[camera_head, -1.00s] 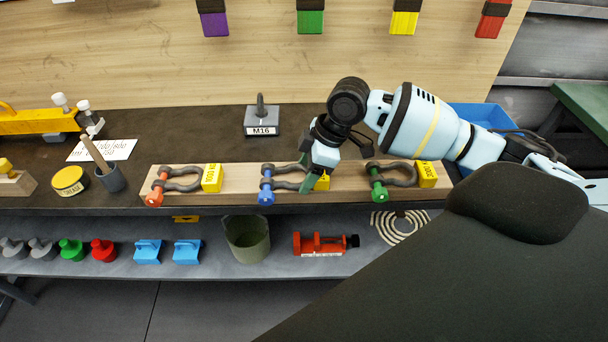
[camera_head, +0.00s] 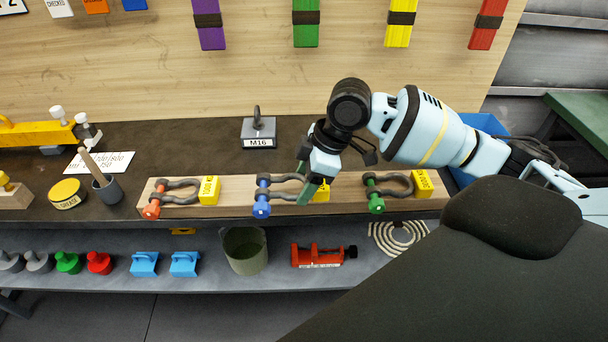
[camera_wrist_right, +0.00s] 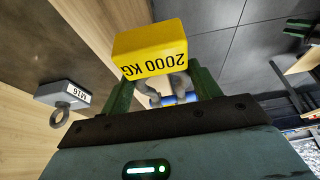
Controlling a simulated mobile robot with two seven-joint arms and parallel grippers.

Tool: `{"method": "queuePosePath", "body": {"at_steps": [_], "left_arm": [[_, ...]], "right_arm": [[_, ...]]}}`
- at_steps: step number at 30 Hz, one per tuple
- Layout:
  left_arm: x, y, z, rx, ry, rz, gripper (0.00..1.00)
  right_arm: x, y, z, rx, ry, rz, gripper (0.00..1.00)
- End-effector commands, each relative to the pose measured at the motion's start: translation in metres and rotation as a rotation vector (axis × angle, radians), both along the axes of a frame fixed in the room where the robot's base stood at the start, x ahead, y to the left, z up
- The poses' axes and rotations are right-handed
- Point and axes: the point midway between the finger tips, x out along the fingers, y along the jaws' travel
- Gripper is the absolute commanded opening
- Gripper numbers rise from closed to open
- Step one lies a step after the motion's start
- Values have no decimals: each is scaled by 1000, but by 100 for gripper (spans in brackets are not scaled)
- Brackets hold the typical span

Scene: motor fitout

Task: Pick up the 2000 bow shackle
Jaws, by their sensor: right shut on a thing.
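The 2000 bow shackle (camera_head: 262,209) has a blue pin and a grey bow, and lies in the middle of the wooden board (camera_head: 236,190). Its yellow block (camera_head: 321,190) is partly hidden behind my right gripper in the head view. In the right wrist view the yellow block (camera_wrist_right: 150,50) reads "2000 KG", with part of the grey bow (camera_wrist_right: 181,86) and the blue pin behind it. My right gripper (camera_head: 305,188) is shut on this shackle, its green fingers on either side of the bow. I see no clear gap between shackle and board. My left gripper is not in view.
A red-pin shackle (camera_head: 151,211) lies left on the board and a green-pin shackle (camera_head: 376,204) lies right. An M16 weight (camera_head: 259,131) stands behind. Below is a shelf with a bucket (camera_head: 245,250) and a red tool (camera_head: 320,256). A blue bin (camera_head: 487,124) is at right.

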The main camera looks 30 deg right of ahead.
Motion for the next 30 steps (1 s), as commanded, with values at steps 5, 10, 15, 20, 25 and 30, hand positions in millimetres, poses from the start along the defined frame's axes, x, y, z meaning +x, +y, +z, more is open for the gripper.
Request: {"method": "queuePosePath", "body": {"at_steps": [5, 10, 15, 20, 25, 30], "left_arm": [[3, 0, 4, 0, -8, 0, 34], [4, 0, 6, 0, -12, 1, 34], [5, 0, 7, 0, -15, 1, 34], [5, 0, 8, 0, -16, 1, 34], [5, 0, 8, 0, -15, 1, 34], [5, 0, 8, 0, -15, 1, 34]], "right_arm": [[-36, 19, 7, 1, -8, 3, 20], [-69, 36, 10, 1, -8, 4, 20], [-95, 50, 13, 2, -7, 2, 20], [-109, 58, 14, 2, -6, -1, 20], [-116, 61, 14, 2, -6, -2, 20], [-116, 61, 14, 2, -6, -2, 20]]}}
